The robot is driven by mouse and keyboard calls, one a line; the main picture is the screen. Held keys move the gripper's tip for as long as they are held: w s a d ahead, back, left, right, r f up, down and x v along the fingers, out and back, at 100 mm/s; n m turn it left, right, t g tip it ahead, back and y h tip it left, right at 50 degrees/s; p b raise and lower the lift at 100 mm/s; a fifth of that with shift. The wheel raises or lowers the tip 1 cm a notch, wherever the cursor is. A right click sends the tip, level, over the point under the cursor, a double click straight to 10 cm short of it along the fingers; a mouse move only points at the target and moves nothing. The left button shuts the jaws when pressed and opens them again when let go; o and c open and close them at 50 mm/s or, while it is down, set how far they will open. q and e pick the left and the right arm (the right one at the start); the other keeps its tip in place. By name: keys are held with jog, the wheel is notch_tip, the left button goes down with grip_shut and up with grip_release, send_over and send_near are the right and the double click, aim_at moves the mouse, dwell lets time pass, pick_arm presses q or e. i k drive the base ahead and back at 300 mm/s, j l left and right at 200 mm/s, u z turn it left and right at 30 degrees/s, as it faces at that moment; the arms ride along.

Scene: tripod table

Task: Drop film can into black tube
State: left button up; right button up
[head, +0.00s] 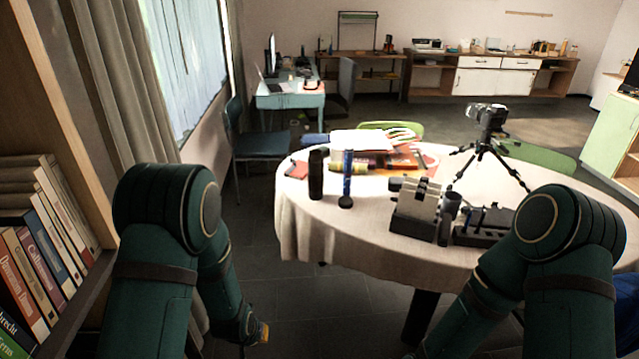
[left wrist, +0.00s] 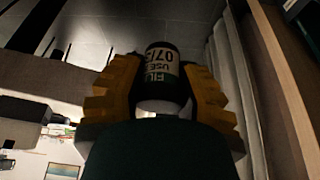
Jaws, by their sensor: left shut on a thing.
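My left gripper (head: 262,333) hangs low beside the table in the head view, its yellow fingertip just showing. In the left wrist view its ribbed yellow fingers (left wrist: 162,82) are shut on the film can (left wrist: 163,62), a small dark can with a pale printed label. The film can cannot be made out in the head view. A tall black tube (head: 316,175) stands upright near the left edge of the round table (head: 322,228), apart from my left gripper. Whether its top is open is too small to tell. My right gripper is out of view below the right arm.
A blue tube (head: 347,176) stands just right of the black one. Books and papers (head: 365,145) lie behind. Grey and black devices (head: 417,208) and a camera on a tripod (head: 488,150) occupy the right side. A bookshelf (head: 60,300) is close on the left.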

aim_at(314, 196)
jog(key=i+j+z, duration=0.25)
jog(key=i, duration=0.2)
jog(key=i+j+z, duration=0.25)
jog(key=i, duration=0.25)
